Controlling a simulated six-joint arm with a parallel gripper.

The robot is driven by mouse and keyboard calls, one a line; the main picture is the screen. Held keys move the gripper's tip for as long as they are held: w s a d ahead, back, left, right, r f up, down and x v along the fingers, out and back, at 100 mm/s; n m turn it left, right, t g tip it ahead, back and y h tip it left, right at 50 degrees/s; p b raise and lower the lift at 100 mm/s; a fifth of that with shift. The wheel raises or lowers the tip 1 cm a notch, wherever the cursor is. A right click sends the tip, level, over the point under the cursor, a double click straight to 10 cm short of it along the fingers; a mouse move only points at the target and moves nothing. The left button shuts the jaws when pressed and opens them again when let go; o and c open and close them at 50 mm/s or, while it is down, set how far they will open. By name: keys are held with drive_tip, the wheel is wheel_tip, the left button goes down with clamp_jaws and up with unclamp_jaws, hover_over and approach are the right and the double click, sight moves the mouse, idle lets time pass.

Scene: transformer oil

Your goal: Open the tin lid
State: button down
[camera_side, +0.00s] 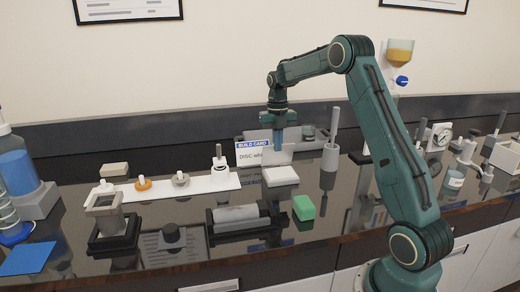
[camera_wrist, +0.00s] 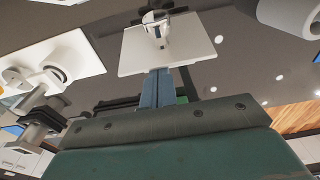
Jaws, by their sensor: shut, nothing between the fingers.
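A small white box (camera_side: 280,176), which looks like the tin, sits on the dark bench near its middle. A pale upright panel (camera_side: 279,155) stands at its back edge. It may be the raised lid, but I cannot tell for sure. My gripper (camera_side: 279,139) points down just above and behind the panel, and its fingertips are partly hidden. In the wrist view my blue fingers (camera_wrist: 157,88) are together and empty, with their tips against or overlapping the edge of a white square plate (camera_wrist: 190,48). I cannot tell whether they touch it.
A build card (camera_side: 252,155) stands left of the gripper. A green block (camera_side: 304,207) and a roller in a dark tray (camera_side: 237,216) lie in front. A white strip with knobs (camera_side: 200,184) lies left.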

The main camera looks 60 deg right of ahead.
sight(275, 154)
drive_tip(key=shift+w+d+r, duration=0.1)
drive_tip(key=shift+w+d, duration=0.25)
drive_tip(key=shift+d, duration=0.05)
drive_tip(key=shift+w+d+r, duration=0.15)
drive_tip(key=shift+w+d, duration=0.7)
drive_tip(key=shift+a, duration=0.1)
drive_tip(key=shift+s+a+f+t+h, duration=0.4)
drive_tip(key=shift+s+a+t+h, duration=0.15)
drive_tip(key=shift+s+a, duration=0.3)
drive_tip(key=shift+s+a+f+t+h, duration=0.45)
drive_tip(key=shift+s+a+t+h, duration=0.05)
drive_tip(key=shift+s+a, duration=0.35)
drive_tip(key=shift+s+a+f+t+h, duration=0.4)
drive_tip(key=shift+s+a+t+h, duration=0.15)
drive_tip(key=shift+s+a, duration=0.3)
drive_tip(key=shift+s+a+f+t+h, duration=0.3)
drive_tip(key=shift+f+t+h, duration=0.15)
drive_tip(key=shift+s+a+f+t+h, duration=0.25)
drive_tip(key=shift+s+f+t+h, duration=0.05)
drive_tip(key=shift+f+t+h, duration=0.15)
drive_tip(key=shift+s+a+f+t+h, duration=0.15)
drive_tip(key=shift+f+t+h, duration=0.15)
drive_tip(key=shift+t+h, duration=0.2)
drive_tip(key=shift+s+a+f+t+h, duration=0.1)
drive_tip(key=shift+f+t+h, duration=0.2)
drive_tip(key=shift+t+h, duration=0.2)
